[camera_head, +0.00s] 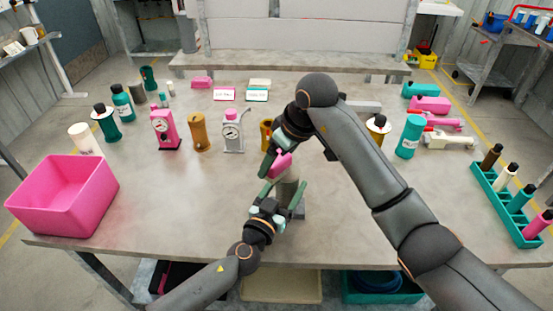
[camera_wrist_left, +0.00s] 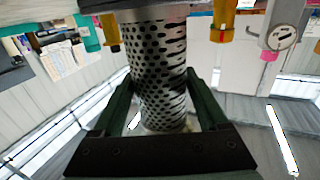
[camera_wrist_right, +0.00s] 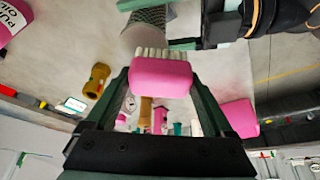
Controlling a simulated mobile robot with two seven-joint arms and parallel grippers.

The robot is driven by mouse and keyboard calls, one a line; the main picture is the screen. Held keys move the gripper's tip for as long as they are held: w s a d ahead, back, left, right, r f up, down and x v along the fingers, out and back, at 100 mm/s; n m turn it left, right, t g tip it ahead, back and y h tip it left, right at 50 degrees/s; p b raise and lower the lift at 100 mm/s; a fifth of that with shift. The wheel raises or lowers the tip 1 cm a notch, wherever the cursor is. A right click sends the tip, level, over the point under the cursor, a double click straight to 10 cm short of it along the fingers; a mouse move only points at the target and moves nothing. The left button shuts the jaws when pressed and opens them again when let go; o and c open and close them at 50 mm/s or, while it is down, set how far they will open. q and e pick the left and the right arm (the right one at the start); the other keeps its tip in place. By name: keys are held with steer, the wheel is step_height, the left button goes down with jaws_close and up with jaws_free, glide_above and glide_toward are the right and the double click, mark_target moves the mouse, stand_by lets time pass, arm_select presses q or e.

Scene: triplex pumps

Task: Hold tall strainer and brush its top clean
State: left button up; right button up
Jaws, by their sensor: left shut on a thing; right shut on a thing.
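The tall strainer (camera_head: 288,189) is a grey metal cylinder near the middle front of the table. In the left wrist view it is a perforated tube (camera_wrist_left: 162,75) between my left gripper's fingers (camera_wrist_left: 160,105). My left gripper (camera_head: 278,207) is shut on it. My right gripper (camera_head: 278,158) is shut on a pink brush (camera_head: 281,166) just above the strainer's top. In the right wrist view the pink brush (camera_wrist_right: 160,77) has white bristles toward the strainer (camera_wrist_right: 148,28). The bristles are at or very near the strainer's end; I cannot tell if they touch. The right gripper's fingers (camera_wrist_right: 162,90) flank the brush.
A pink bin (camera_head: 64,210) stands at the left front. Pink, brown and white gauge pieces (camera_head: 232,132) stand behind my grippers. A teal rack (camera_head: 505,205) holds several bottles at the right.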

steer(key=d, duration=0.1)
steer(key=w+d, duration=0.1)
steer(key=d, duration=0.1)
steer(key=w+d, duration=0.1)
steer(key=d, duration=0.1)
steer(key=shift+w+d+r, duration=0.1)
steer(key=shift+w+d, duration=0.05)
steer(key=shift+d, duration=0.1)
steer(key=shift+r, duration=0.1)
stand_by(0.3)
steer(key=shift+r, duration=2.9)
step_height(320, 180, up, 3)
